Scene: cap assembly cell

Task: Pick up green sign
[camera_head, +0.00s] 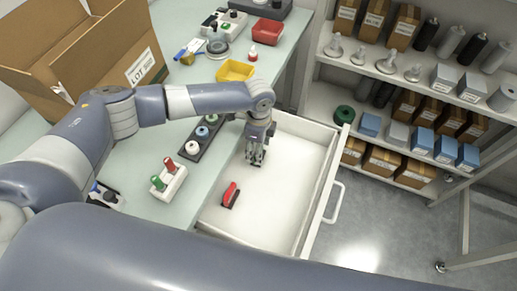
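I cannot make out a clear green sign. A dark green round thing (344,115) sits at the right, by the drawer's far corner and the shelf. A small green-topped piece (158,184) stands in a white block on the table. My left gripper (255,163) points down into the open white drawer (277,206), above and right of a red and black object (231,195), apart from it. I see nothing clearly between its small dark fingers, and their opening is unclear. My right gripper is out of view.
A cardboard box (85,56) stands at the left of the table (131,150). A yellow tray (235,71), a red tray (267,32) and a dark rack of round caps (200,138) are near my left arm. Loaded shelves (365,66) stand at the right. The drawer floor is mostly clear.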

